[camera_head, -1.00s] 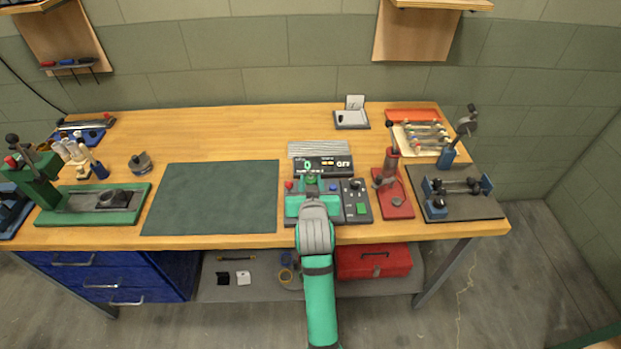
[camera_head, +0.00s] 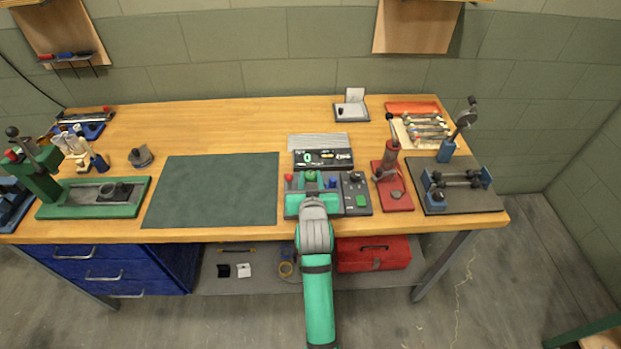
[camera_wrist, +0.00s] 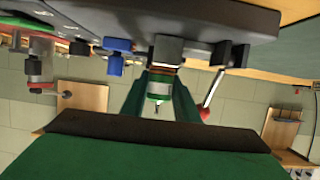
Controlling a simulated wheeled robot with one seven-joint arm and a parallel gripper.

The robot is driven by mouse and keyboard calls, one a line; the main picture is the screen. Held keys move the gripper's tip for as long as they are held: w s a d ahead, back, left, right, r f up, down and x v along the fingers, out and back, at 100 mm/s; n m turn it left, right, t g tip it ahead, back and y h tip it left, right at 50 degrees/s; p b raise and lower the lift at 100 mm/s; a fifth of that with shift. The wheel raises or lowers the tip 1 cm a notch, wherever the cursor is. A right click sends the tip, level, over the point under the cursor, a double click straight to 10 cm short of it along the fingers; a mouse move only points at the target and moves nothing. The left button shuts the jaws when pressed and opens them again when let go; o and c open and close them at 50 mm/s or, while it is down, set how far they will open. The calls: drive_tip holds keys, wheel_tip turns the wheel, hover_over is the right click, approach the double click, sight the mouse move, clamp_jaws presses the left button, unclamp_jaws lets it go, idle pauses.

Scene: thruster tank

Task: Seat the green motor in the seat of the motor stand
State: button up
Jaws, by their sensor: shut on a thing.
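The green motor (camera_wrist: 159,88), with a pale band, is between the fingers of my gripper (camera_wrist: 160,100) in the wrist view, which looks upside down. My gripper is shut on it. The motor's base end meets a dark cylindrical seat (camera_wrist: 168,50) on the motor stand (camera_wrist: 235,22). They look lined up and touching, but I cannot tell how deep the motor sits. My wrist hides part of the stand there.
A display unit (camera_head: 323,158) reading 0 stands behind the stand. A red press (camera_head: 392,190) and a dark mat with a blue-ended fixture (camera_head: 455,188) are to the right. A green mat (camera_head: 212,190) lies bare to the left.

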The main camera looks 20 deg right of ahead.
wheel_tip(320, 180, down, 3)
drive_tip(key=shift+s+a+f+g, duration=0.1)
drive_tip(key=shift+s+g, duration=0.05)
drive_tip(key=shift+g, duration=0.15)
drive_tip(key=o, duration=1.1)
drive_tip(key=shift+o, duration=0.5)
drive_tip(key=shift+s+a+r, duration=0.1)
drive_tip(key=shift+s+r, duration=0.15)
drive_tip(key=shift+s, duration=0.1)
drive_tip(key=r+v, duration=0.2)
drive_tip(key=v, duration=0.9)
drive_tip(key=shift+w+d, duration=0.2)
drive_tip(key=shift+w, duration=0.25)
